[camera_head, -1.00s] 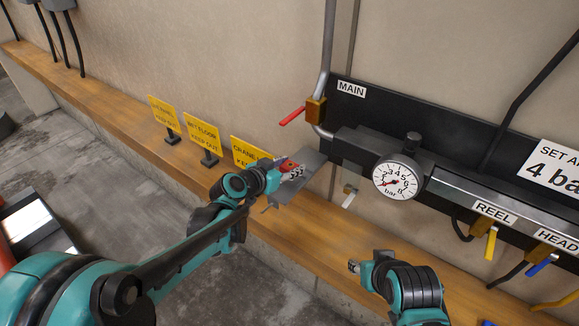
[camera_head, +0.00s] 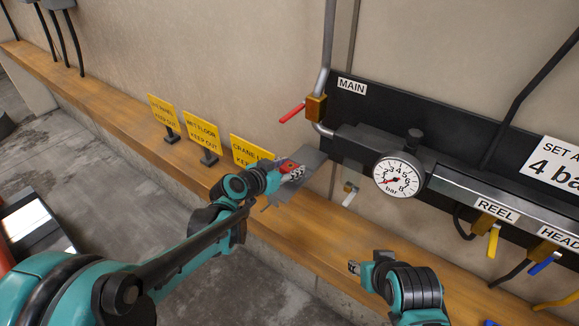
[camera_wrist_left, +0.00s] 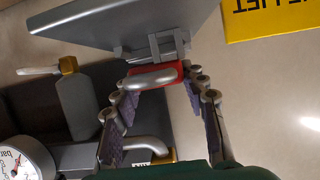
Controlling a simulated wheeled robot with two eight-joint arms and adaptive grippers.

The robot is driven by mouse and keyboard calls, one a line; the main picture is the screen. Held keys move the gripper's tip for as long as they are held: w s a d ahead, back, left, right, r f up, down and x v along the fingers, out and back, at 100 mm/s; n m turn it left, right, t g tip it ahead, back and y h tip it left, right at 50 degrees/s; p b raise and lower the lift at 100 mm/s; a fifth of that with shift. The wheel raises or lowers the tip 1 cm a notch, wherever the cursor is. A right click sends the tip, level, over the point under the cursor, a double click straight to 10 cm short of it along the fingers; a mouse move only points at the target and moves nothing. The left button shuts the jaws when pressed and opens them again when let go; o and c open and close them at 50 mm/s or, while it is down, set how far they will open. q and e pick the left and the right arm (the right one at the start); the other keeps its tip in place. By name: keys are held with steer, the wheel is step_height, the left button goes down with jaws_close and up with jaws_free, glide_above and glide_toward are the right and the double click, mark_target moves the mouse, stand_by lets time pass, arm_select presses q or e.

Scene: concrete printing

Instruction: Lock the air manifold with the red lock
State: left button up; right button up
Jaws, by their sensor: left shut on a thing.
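My left gripper (camera_head: 292,171) is shut on the red lock (camera_wrist_left: 131,71), beside a grey plate (camera_head: 312,160) left of the manifold. In the left wrist view, the lock's red body and silver shackle (camera_wrist_left: 150,79) sit between the fingertips. Grey brackets (camera_wrist_left: 153,46) on the plate (camera_wrist_left: 120,22) are right at the lock; I cannot tell whether the lock is hooked through them. The air manifold (camera_head: 350,143) is a dark wall-mounted body with a round gauge (camera_head: 398,175). A red-handled valve (camera_head: 292,112) is at MAIN. My right gripper (camera_head: 354,267) is low centre, its jaws unclear.
Yellow signs (camera_head: 201,135) stand on the wooden ledge (camera_head: 100,95) left of my left gripper. A pale lever (camera_head: 349,198) hangs below the manifold. Yellow (camera_head: 492,243) and blue (camera_head: 542,264) valve handles are at the right. The ledge below the gauge is mostly clear.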

arm_select(q)
steer(key=shift+f+b, duration=0.65)
steer(key=shift+f, duration=0.15)
steer(key=o, duration=1.4)
